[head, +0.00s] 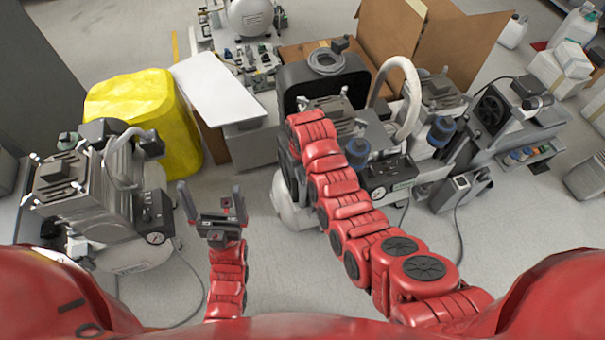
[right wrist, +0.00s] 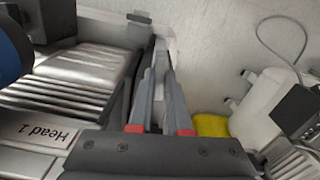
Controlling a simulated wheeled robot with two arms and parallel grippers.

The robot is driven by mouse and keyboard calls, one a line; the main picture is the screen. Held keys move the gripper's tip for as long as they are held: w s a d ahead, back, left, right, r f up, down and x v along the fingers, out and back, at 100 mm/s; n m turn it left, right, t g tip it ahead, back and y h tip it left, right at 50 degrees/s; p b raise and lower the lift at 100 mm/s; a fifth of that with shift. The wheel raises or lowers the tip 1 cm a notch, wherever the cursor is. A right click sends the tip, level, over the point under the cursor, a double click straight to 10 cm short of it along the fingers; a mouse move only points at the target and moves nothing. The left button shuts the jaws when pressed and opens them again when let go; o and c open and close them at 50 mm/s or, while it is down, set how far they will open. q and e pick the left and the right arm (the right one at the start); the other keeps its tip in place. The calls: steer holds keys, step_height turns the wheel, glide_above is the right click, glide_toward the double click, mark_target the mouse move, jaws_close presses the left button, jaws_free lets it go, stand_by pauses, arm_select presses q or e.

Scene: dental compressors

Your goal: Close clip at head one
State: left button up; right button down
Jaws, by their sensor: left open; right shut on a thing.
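In the right wrist view a finned grey compressor head (right wrist: 75,75) fills the left side, with a label plate reading "Head 1" (right wrist: 45,135). My right gripper (right wrist: 159,62) is beside this head's edge, its two fingers drawn together at the tips. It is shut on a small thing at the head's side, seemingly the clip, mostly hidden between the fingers. In the head view my right arm reaches to the middle compressor's head (head: 340,118) and hides its own gripper. My left gripper (head: 211,190) is open and empty, pointing up over the floor between the two compressors.
Another compressor (head: 105,195) stands at left, beside a yellow covered bin (head: 145,105). A white board (head: 218,88), an open cardboard box (head: 425,40) and another compressor unit (head: 510,115) stand behind and to the right. Cables cross the floor. Floor around my left gripper is clear.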

steer(key=shift+m, duration=0.7)
steer(key=c, duration=0.9)
jaws_free()
steer(key=shift+o, duration=0.2)
step_height(320, 180, up, 5)
steer(key=shift+w+f+b, duration=0.1)
steer(key=shift+f+b, duration=0.05)
steer(key=shift+b, duration=0.2)
step_height(320, 180, up, 13)
steer(key=p, duration=0.9)
steer(key=shift+f, duration=0.15)
